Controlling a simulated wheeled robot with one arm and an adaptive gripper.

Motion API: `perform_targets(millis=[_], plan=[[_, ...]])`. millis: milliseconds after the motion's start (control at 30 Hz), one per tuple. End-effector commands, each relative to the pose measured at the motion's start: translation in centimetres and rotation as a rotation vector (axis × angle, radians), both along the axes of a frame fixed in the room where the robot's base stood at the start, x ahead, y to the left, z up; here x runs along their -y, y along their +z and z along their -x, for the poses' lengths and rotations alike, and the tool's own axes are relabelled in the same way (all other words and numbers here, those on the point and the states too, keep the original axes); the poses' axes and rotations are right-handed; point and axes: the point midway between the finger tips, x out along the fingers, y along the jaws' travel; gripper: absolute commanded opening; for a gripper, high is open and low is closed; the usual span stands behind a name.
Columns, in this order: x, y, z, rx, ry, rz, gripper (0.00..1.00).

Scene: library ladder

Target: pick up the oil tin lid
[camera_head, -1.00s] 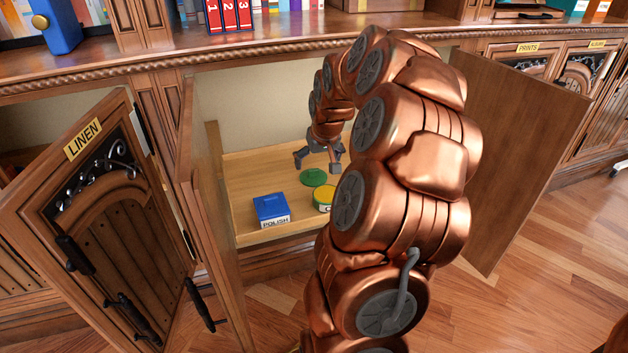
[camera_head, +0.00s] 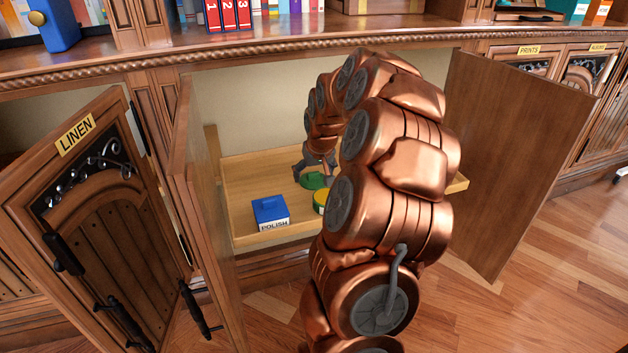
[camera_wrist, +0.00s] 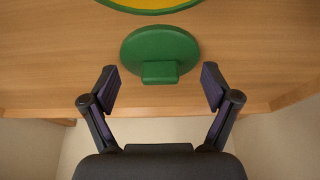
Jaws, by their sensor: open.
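The oil tin lid is a green disc with a small block handle. In the wrist view the lid (camera_wrist: 160,47) lies on the wooden tray just beyond my gripper (camera_wrist: 160,90), centred between the open fingers, with the handle toward me. My gripper holds nothing. In the head view the gripper (camera_head: 315,172) is low over the tray, at the lid (camera_head: 313,181) and partly covering it. The yellow and green tin (camera_head: 319,200) stands beside the lid, partly hidden by my arm. Its edge also shows at the top of the wrist view.
Open cabinet doors flank the opening, a narrow one (camera_head: 205,220) at left and a wide one (camera_head: 515,150) at right. The shelf edge (camera_head: 250,52) runs above.

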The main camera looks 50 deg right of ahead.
Motion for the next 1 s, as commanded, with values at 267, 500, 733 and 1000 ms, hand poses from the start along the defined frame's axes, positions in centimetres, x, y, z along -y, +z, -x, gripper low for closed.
perform_targets(millis=[267,500,733,1000], plan=[[-0.01,-0.02,0.01,0.0,0.0,0.0,0.53],[-0.04,-0.15,0.06,-0.003,0.0,-0.001,0.28],[-0.11,-0.36,0.12,-0.006,0.001,-0.004,0.17],[-0.2,-0.56,0.18,-0.01,0.002,-0.007,0.16]])
